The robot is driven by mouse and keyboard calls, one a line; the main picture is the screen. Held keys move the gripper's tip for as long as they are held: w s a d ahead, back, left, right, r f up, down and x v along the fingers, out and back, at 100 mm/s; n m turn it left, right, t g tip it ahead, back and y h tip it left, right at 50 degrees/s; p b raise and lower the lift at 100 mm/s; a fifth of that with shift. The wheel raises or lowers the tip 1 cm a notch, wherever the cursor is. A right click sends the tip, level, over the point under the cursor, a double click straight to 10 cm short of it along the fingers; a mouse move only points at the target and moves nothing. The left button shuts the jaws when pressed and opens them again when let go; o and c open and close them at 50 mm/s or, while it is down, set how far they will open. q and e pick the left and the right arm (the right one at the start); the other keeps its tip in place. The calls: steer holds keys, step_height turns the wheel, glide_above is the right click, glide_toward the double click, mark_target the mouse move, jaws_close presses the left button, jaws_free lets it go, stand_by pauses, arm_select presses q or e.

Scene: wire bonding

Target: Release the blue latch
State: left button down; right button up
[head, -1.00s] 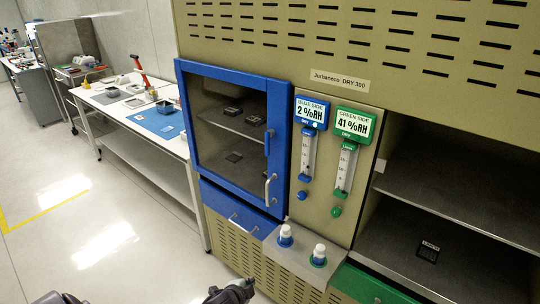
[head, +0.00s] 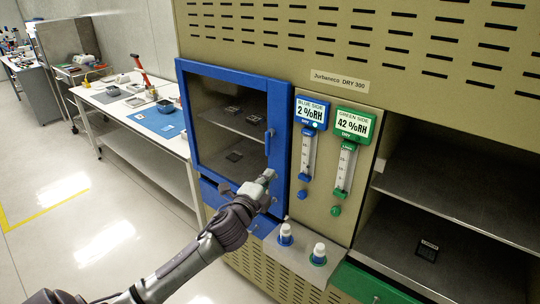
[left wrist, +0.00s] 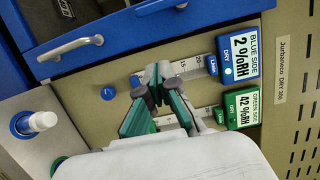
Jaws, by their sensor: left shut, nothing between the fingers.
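The blue latch (head: 268,138) is on the right edge of the blue-framed glass door (head: 232,72) of the dry cabinet. The door looks closed. My left gripper (head: 268,175) is shut and empty, in front of the door's lower right corner and below the latch. It covers most of the metal door handle in the head view. In the left wrist view the shut fingers (left wrist: 152,82) are in front of the gauge panel, apart from the latch (left wrist: 160,7) at the top edge. The metal handle (left wrist: 70,47) shows at upper left there. My right gripper is not in view.
The blue readout (head: 311,112) and green readout (head: 354,124) sit above flow gauges right of the door. The open green-side compartment (head: 465,190) is at right. A workbench (head: 110,103) stands left.

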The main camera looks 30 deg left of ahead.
arm_select(q)
steer(key=w, duration=0.3)
steer(key=w+a+p, duration=0.1)
steer(key=w, duration=0.2)
steer(key=w+a+p, duration=0.1)
steer(key=w, duration=0.2)
steer(key=shift+w+r, duration=0.1)
steer(key=shift+w, duration=0.15)
steer(key=shift+a+p, duration=0.7)
steer(key=shift+a, duration=1.15)
steer(key=shift+d, duration=0.1)
